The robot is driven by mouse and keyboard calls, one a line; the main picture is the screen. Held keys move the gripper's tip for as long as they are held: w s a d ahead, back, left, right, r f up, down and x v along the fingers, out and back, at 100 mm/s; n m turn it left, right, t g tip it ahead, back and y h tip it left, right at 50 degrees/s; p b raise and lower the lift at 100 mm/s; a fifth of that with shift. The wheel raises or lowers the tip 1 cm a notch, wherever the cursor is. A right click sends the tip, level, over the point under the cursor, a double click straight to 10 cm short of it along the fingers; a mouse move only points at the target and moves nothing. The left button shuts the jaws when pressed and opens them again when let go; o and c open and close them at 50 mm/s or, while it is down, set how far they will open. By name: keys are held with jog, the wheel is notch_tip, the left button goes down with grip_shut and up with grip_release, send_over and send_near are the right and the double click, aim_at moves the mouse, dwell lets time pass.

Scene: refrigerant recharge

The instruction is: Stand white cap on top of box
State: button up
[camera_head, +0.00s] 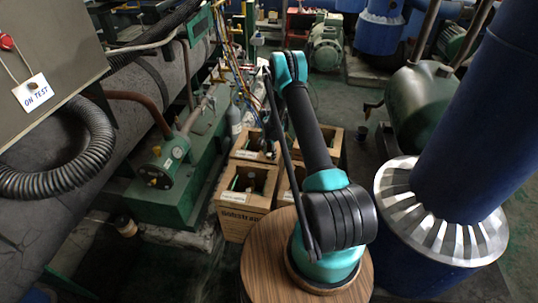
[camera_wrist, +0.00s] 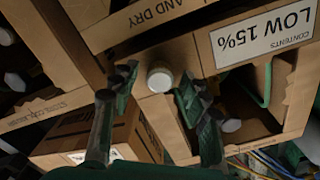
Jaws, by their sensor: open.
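In the wrist view, a small round white cap (camera_wrist: 160,79) sits on a brown cardboard surface of a box (camera_wrist: 178,52), with its pale top facing the camera. My gripper (camera_wrist: 155,88) is open, its two dark green fingers apart on either side of the cap. No touch between fingers and cap is visible. The box's printed sides and a "LOW 15%" label (camera_wrist: 265,33) appear upside down. In the head view, cardboard boxes (camera_head: 240,218) stand on the floor behind my arm. The cap and my gripper cannot be made out there.
Other white round tops show inside the open compartments, one at right (camera_wrist: 232,125) and one at left (camera_wrist: 15,82). Green machinery (camera_head: 175,165) stands left of the boxes. A blue drum with a silver top (camera_head: 440,225) stands to the right. Cables run behind the boxes.

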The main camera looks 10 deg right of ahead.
notch_tip(320, 180, up, 12)
notch_tip(320, 180, up, 15)
jog(key=n+t, duration=0.1)
jog(key=n, duration=0.2)
send_over(269, 154)
jog(key=s+d, duration=0.2)
jog(key=s, duration=0.6)
jog(key=s+d+r+n+t, duration=0.1)
jog(key=s+r+n, duration=0.1)
jog(key=s+r, duration=0.35)
jog(key=s+r+n, duration=0.1)
jog(key=s+r, duration=0.1)
jog(key=s, duration=0.7)
jog(key=s+d+r+n+t, duration=0.1)
jog(key=s+r+n, duration=0.1)
jog(key=s+r, duration=0.35)
jog(key=s+f+n+t, duration=0.1)
jog(key=s+f+n, duration=0.2)
jog(key=s, duration=1)
jog(key=shift+s+f, duration=0.25)
jog(key=shift+s, duration=0.1)
